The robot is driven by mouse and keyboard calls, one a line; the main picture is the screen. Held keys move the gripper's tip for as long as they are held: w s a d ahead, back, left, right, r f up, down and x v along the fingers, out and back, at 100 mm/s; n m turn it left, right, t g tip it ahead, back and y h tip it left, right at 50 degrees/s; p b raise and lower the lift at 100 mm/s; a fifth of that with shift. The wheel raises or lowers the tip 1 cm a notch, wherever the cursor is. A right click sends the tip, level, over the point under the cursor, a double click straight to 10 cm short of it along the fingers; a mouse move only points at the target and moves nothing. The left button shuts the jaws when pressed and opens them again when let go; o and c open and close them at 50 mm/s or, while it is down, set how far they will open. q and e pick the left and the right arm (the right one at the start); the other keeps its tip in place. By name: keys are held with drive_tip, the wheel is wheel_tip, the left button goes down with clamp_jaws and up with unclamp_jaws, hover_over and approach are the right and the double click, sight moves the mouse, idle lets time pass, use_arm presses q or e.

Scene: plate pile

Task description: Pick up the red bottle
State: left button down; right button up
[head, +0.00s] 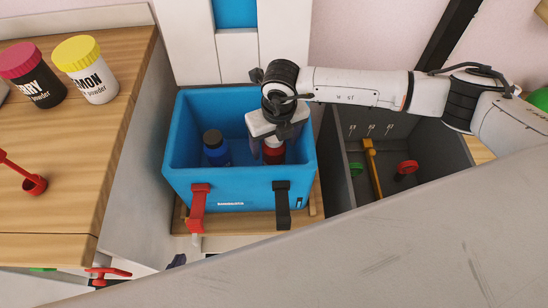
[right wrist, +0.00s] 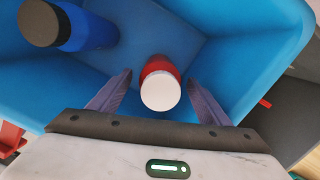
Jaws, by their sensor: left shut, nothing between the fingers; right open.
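The red bottle (head: 273,155) stands inside the blue crate (head: 240,190), toward its right side. In the right wrist view it has a white cap (right wrist: 160,91) and a red body (right wrist: 158,65). I cannot make out my left gripper in either view.
A blue bottle with a dark cap (head: 215,150) stands left of the red one, also in the right wrist view (right wrist: 85,30). The crate walls surround both closely. A grey bin (head: 430,150) stands right; a wooden counter with powder jars (head: 85,70) is left.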

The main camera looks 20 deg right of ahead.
drive_tip(key=shift+w+f, duration=0.1)
drive_tip(key=shift+f, duration=0.7)
drive_tip(key=shift+w+r, duration=0.1)
clamp_jaws()
